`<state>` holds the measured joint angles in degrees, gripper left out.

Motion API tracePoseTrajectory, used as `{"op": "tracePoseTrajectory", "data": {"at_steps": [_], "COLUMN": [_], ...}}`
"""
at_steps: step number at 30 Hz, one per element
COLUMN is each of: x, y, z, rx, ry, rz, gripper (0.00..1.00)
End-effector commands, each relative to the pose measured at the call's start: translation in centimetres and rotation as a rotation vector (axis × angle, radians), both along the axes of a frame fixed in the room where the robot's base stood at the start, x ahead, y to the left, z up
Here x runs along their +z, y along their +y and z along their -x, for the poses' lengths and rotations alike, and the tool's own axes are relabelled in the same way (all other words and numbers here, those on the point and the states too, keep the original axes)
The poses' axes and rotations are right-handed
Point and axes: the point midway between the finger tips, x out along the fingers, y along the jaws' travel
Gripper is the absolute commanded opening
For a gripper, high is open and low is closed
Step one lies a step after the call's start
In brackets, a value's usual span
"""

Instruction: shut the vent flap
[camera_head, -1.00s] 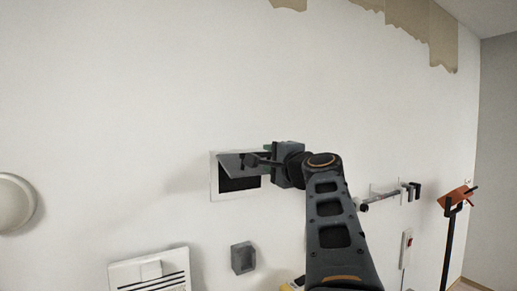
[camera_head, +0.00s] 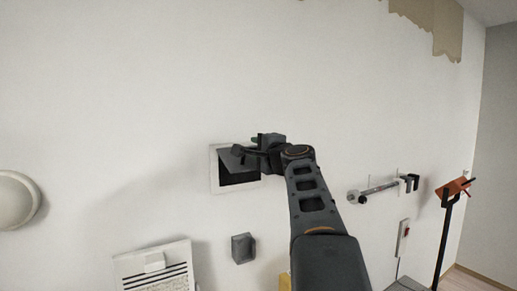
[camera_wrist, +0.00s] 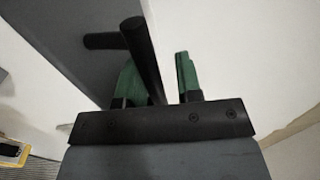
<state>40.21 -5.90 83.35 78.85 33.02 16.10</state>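The vent (camera_head: 214,178) is a white square frame on the wall with a dark opening. Its grey flap (camera_head: 231,157) stands tilted out from the upper part, with the dark opening showing below. The flap (camera_wrist: 70,62) also fills the upper left of the wrist view. My gripper (camera_head: 240,152) is at the flap, covering its right part. In the wrist view my gripper (camera_wrist: 160,78) has its two green fingers apart. A black rod (camera_wrist: 141,55) shows across the left finger, apart from the right one. I cannot tell whether rod and left finger touch.
A small grey box (camera_head: 243,248) is on the wall below the vent. A white slatted panel (camera_head: 155,268) is at lower left, and a round white fixture (camera_head: 15,200) at far left. A wall bar (camera_head: 380,188) is to the right. The wall above the vent is clear.

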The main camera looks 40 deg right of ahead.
Motion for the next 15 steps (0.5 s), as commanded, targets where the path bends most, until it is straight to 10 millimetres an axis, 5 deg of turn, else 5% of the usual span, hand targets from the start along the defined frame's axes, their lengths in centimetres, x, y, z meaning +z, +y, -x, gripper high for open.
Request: {"op": "tracePoseTrajectory", "data": {"at_steps": [10, 15], "x": [0.04, 0.05], "y": [0.00, 0.01], "z": [0.03, 0.04], "rx": [0.000, 0.000], "ry": [0.000, -0.001], "rz": [0.000, 0.000], "gripper": [0.00, 0.00]}}
